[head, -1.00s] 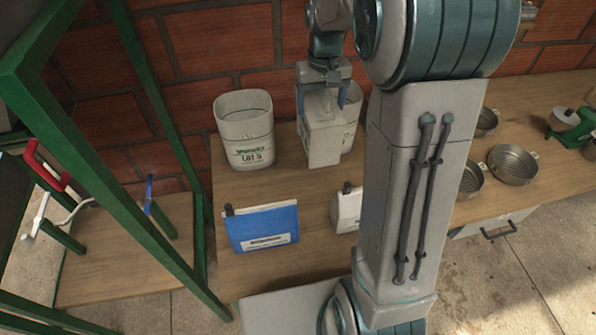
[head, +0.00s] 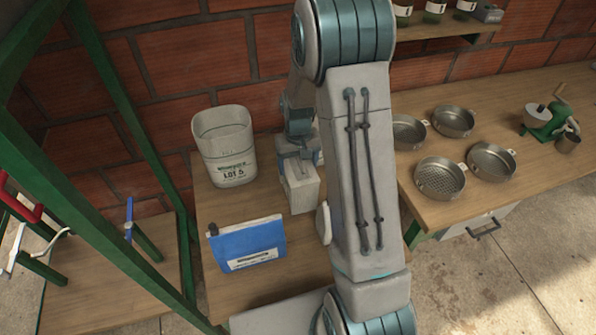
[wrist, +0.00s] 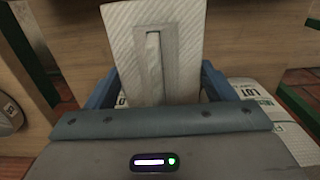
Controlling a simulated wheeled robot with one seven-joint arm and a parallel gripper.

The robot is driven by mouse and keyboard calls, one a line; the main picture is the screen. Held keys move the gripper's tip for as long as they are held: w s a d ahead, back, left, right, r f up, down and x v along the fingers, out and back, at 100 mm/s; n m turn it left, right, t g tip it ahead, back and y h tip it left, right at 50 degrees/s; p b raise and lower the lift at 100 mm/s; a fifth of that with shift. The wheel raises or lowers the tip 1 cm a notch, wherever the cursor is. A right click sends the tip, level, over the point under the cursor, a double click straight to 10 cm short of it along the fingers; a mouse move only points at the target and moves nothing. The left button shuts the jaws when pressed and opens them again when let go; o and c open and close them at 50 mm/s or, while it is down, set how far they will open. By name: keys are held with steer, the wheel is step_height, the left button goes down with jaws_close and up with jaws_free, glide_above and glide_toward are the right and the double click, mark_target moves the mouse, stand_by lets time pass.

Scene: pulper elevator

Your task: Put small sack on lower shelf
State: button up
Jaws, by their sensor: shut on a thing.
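The small sack (head: 303,194), a pale upright block-shaped pack, hangs in my gripper (head: 298,158) over the wooden bench beside the wall. My gripper is shut on it. In the wrist view the sack (wrist: 185,30) shows a whitish woven face with a grey strip, between the blue fingers. My arm hides part of the bench to its right. A shelf (head: 432,30) on the brick wall at the top right carries several jars; the frame cuts it off, and I cannot tell whether it is the lower shelf.
A white "LOT 5" bin (head: 222,150) stands left of the sack. A white item (head: 323,224) is partly behind my arm. Metal sieves (head: 441,178) and a green grinder (head: 545,122) occupy the right bench. A green frame (head: 105,225) stands left.

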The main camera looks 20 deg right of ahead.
steer(key=shift+f, duration=2.05)
steer(key=shift+f, duration=0.2)
steer(key=o, duration=2)
steer(key=shift+o, duration=0.2)
steer(key=shift+r, duration=0.15)
